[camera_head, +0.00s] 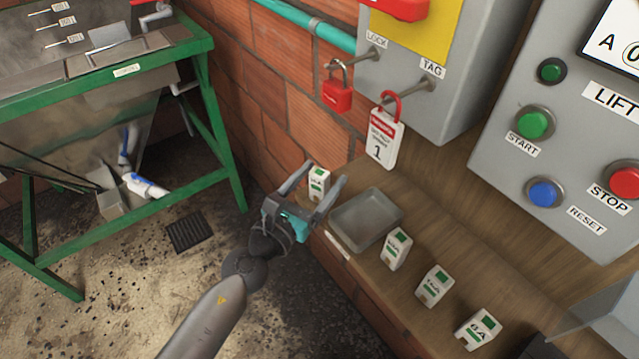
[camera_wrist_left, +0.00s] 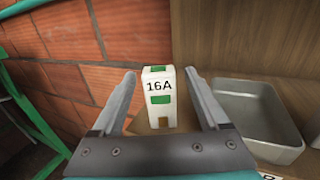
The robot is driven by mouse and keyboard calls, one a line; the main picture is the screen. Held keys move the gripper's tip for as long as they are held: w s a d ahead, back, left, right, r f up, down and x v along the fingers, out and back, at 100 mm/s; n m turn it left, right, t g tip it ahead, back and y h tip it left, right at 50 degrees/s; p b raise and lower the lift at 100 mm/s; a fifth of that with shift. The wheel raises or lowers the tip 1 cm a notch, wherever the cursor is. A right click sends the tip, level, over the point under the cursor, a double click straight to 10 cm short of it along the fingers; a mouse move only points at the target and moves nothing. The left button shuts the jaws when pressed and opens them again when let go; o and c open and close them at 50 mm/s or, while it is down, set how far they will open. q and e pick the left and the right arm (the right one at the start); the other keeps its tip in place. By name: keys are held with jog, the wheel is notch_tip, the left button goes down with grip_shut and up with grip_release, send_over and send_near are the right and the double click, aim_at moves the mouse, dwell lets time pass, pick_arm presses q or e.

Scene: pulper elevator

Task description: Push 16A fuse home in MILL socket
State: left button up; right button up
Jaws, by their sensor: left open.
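The white 16A fuse (camera_head: 318,184) with green patches stands upright on the wooden shelf, left of a metal tray. The wrist view shows its "16A" label and front face (camera_wrist_left: 159,112). My left gripper (camera_head: 326,174) is open, with one finger on each side of the fuse. In the wrist view a gap shows between the fuse and each fingertip (camera_wrist_left: 160,76). How far the fingers reach along its depth is hard to tell. No socket marked MILL is in view. My right gripper is not in view.
The grey metal tray (camera_head: 342,234) looks empty. Three more fuses (camera_head: 396,249) stand along the shelf to the right. Above hang a red padlock (camera_head: 337,94) and a red-and-white tag (camera_head: 382,137). A brick wall (camera_head: 290,110) is close behind.

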pick_arm(q)
grip_shut()
dwell(0.5)
